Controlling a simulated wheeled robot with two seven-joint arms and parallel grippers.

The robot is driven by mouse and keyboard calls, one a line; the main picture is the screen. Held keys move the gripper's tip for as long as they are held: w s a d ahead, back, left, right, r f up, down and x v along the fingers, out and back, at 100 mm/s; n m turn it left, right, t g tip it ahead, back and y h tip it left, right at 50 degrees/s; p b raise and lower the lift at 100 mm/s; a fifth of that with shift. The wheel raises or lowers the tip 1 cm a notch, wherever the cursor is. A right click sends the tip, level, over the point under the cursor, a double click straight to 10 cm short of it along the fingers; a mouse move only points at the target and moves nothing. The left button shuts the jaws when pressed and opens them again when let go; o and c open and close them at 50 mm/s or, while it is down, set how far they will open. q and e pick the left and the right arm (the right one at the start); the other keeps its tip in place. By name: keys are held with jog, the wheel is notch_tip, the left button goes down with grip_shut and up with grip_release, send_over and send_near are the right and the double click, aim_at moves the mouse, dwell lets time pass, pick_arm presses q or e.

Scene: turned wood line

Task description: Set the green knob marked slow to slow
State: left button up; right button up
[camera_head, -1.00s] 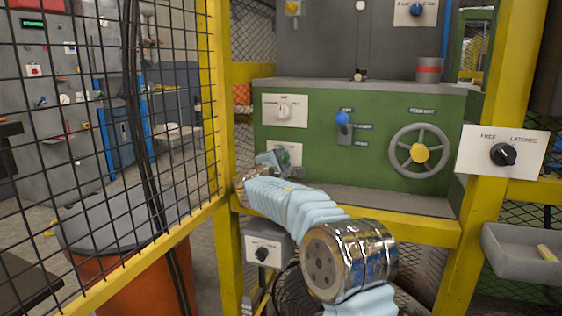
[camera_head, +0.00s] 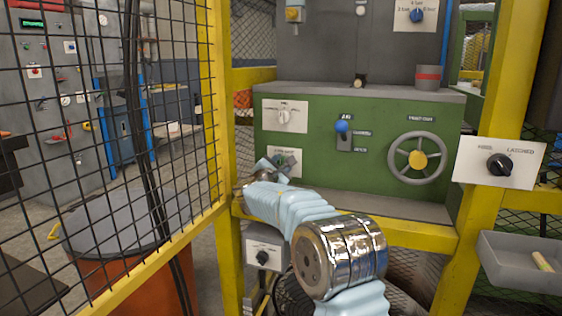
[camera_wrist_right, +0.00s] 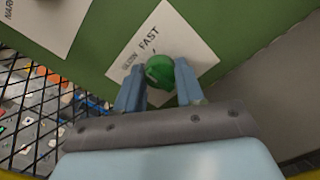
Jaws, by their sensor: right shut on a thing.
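The green knob (camera_wrist_right: 160,72) sits on a white label plate (camera_wrist_right: 197,42) on the green machine panel, and in the right wrist view the plate reads SLOW and FAST. In the head view the knob (camera_head: 281,160) is a small green spot partly hidden by my right gripper (camera_head: 272,166). In the wrist view my right gripper (camera_wrist_right: 160,85) has its two blue fingers on either side of the knob, shut on it. Which mark the knob points at is hard to tell. My left gripper is not in view.
Above the knob is a white knob on a plate (camera_head: 283,116). A blue-topped lever (camera_head: 342,127) and a handwheel (camera_head: 417,160) are to the right. A yellow frame post (camera_head: 222,120) and wire mesh stand left. A black knob (camera_head: 262,257) is below.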

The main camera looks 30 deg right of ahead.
jog(key=shift+r+n+p, duration=0.1)
jog(key=shift+n+p, duration=0.45)
jog(key=shift+n, duration=0.45)
jog(key=shift+n+p, duration=1.25)
jog(key=shift+n, duration=0.55)
jog(key=shift+f, duration=0.2)
jog(key=o, duration=1)
jog(key=shift+r, duration=0.1)
jog(key=shift+o, duration=0.2)
jog(key=shift+a, duration=0.1)
jog(key=b+v, duration=0.1)
jog(key=v, duration=1.2)
jog(key=shift+s+a, duration=0.2)
jog(key=shift+s, duration=0.05)
